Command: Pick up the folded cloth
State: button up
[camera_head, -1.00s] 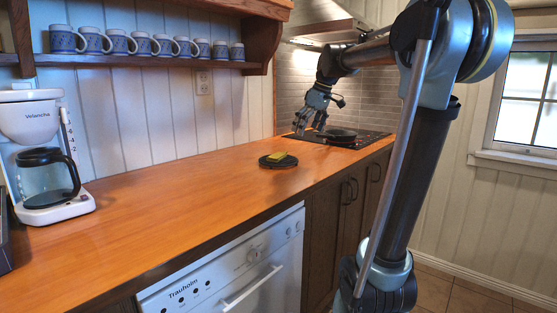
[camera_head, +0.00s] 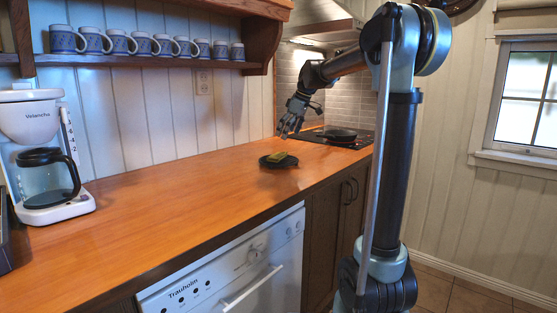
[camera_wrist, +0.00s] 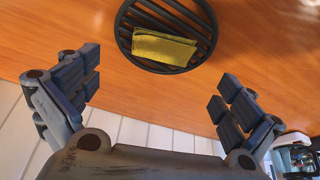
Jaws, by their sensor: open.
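The folded cloth (camera_head: 277,157) is a small yellow-green pad on a round black slatted trivet (camera_head: 291,163) on the wooden counter. In the wrist view the cloth (camera_wrist: 165,48) lies flat across the slats of the trivet (camera_wrist: 125,32), near the top of the picture. My gripper (camera_head: 291,132) is above the counter, a little behind and higher than the cloth. In the wrist view its fingers (camera_wrist: 158,84) are spread wide with nothing between them. The cloth lies beyond the fingertips, untouched, and is fully visible.
A dark pan (camera_head: 339,133) sits on the black cooktop (camera_head: 350,144) to the right of the trivet. A white coffee maker (camera_head: 45,205) stands at the counter's left end. Mugs (camera_head: 142,44) line a wall shelf (camera_head: 150,60). The middle counter (camera_head: 170,200) is clear.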

aim_at(281, 153)
jog(key=x, duration=0.3)
jog(key=shift+a+f, duration=0.15)
jog(key=shift+f, duration=0.15)
jog(key=shift+s+x, duration=0.15)
jog(key=shift+x, duration=1.15)
jog(key=shift+s+x, duration=0.15)
jog(key=shift+x, duration=1.2)
jog(key=shift+f, duration=0.1)
jog(key=c, duration=0.8)
